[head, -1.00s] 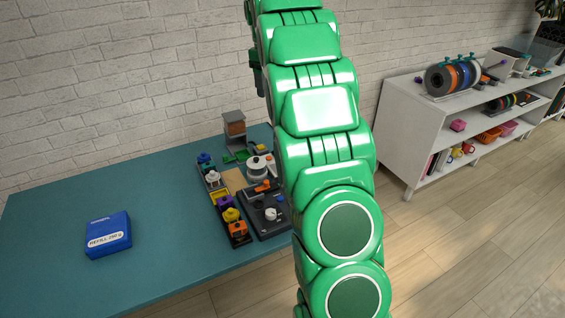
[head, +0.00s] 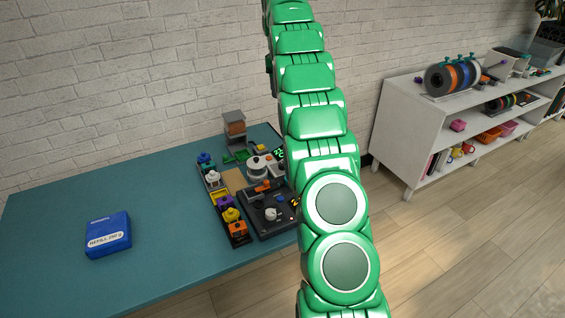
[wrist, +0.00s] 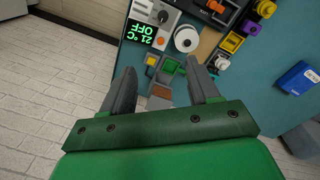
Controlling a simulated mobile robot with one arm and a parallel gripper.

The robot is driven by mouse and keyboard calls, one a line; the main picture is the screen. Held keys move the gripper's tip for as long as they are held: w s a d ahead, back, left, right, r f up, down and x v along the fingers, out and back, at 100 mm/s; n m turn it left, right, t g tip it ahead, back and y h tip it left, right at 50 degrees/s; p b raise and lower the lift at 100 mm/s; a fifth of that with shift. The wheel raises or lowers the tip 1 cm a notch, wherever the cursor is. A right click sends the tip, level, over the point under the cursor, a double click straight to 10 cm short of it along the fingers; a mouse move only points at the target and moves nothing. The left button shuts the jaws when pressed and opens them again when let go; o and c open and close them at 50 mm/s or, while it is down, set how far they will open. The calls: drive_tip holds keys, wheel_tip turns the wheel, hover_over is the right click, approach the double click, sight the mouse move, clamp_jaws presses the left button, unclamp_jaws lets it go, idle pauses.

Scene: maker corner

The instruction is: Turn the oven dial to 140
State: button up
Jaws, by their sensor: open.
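The oven's white front panel (wrist: 142,13) shows at the top of the wrist view, upside down. Its green display (wrist: 150,34) reads 21 °C and OFF. A dark round dial (wrist: 163,17) sits beside the display; its setting is too small to read. My gripper (wrist: 160,66) is open and empty, its two grey fingers apart and pointing toward the table, short of the dial in the picture. In the head view only a sliver of the green display (head: 280,153) shows at the edge of my arm; the gripper is out of view there.
A white shelf (head: 400,130) stands right.

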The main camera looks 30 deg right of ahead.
hover_over(283, 164)
drive_tip(key=f, duration=2.4)
drive_tip(key=shift+s+a+f, duration=0.15)
drive_tip(key=shift+a+f, duration=0.1)
drive_tip(key=shift+f, duration=0.05)
drive_tip(key=shift+w+d+f, duration=0.1)
drive_tip(key=shift+f, duration=1.85)
drive_tip(key=shift+w+d+f, duration=0.1)
drive_tip(key=shift+f, duration=1.85)
drive_tip(key=shift+c, duration=0.3)
drive_tip(key=c, duration=1)
